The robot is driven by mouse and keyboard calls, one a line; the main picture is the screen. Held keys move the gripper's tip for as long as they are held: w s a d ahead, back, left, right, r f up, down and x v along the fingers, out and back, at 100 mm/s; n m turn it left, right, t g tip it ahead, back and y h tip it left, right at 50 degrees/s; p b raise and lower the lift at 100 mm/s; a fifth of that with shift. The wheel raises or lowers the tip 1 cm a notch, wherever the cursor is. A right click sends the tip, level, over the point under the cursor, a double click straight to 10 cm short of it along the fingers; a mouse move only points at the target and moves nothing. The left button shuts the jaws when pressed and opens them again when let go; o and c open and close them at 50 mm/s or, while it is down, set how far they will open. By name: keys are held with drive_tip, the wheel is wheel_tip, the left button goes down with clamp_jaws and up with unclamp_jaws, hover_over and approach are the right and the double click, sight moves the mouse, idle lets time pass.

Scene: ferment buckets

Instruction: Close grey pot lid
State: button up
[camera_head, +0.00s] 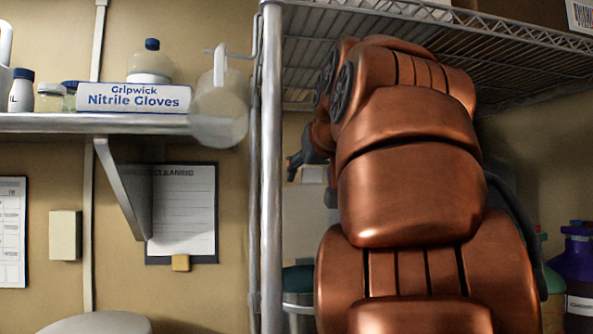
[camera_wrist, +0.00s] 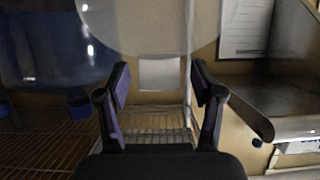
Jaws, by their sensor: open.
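My gripper (camera_wrist: 160,84) is open, its two dark fingers apart with nothing between them in the wrist view. In the head view only a dark part of the gripper (camera_head: 300,160) shows left of my arm. A large pale rounded surface (camera_wrist: 150,25) lies beyond the fingertips in the wrist view; I cannot tell whether it is the grey pot lid. In the head view a pale grey panel (camera_head: 308,215) stands behind the post, above a teal-rimmed vessel (camera_head: 298,280). My arm hides much of that area. No clear grey pot is identifiable.
A metal shelf post (camera_head: 270,170) stands close left of my arm, with a wire shelf (camera_head: 400,45) above. A wall shelf (camera_head: 120,124) holds a glove box (camera_head: 133,97) and bottles. A purple container (camera_head: 578,265) stands at right. A large blue vessel (camera_wrist: 55,50) is at the wrist view's left.

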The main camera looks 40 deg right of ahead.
drive_tip(key=shift+w+d, duration=0.1)
clamp_jaws()
idle(0.7)
